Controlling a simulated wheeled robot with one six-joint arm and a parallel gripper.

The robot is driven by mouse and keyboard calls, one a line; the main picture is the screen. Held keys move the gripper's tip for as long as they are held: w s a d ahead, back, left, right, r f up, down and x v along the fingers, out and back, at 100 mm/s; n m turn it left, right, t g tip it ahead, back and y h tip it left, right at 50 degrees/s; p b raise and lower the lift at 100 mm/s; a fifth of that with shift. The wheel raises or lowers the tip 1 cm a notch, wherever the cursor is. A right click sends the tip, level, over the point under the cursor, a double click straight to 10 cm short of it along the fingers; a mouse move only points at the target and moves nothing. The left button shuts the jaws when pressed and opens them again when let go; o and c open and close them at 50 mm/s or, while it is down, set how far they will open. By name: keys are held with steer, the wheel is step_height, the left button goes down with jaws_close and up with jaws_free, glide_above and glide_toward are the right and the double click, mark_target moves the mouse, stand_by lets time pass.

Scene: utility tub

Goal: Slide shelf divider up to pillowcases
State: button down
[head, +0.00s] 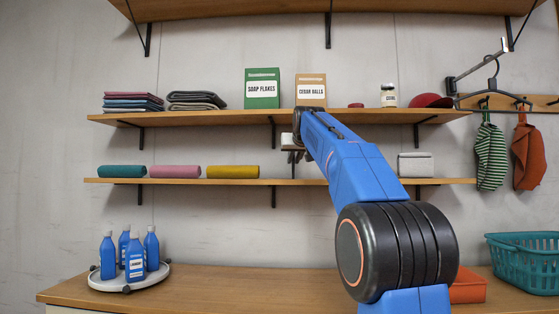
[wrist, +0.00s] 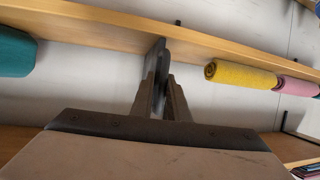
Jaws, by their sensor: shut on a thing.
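The shelf divider (wrist: 155,62) is a thin dark grey plate at the lower shelf in the wrist view, where the scene looks upside down. My gripper (wrist: 161,88) is shut on it. In the head view my gripper (head: 293,155) is at the lower shelf, right of the yellow roll (head: 233,171), partly hidden by my arm. I cannot tell which cloths are the pillowcases.
The lower shelf (head: 310,182) also holds pink (head: 175,171) and teal (head: 122,171) rolls. The upper shelf (head: 220,117) above my gripper holds folded cloths, a green box (head: 262,88) and a tan box (head: 311,90). Blue bottles (head: 135,259) stand on the counter.

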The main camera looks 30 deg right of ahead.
steer(key=s+d, duration=0.6)
steer(key=d, duration=0.3)
steer(key=s+d, duration=0.6)
steer(key=d, duration=0.3)
steer(key=shift+s+d, duration=0.3)
steer(key=shift+s, duration=0.05)
steer(key=c, duration=1.8)
jaws_free()
steer(key=shift+c, duration=0.2)
steer(key=shift+s, duration=0.1)
steer(key=v, duration=1.7)
steer(key=shift+r, duration=0.2)
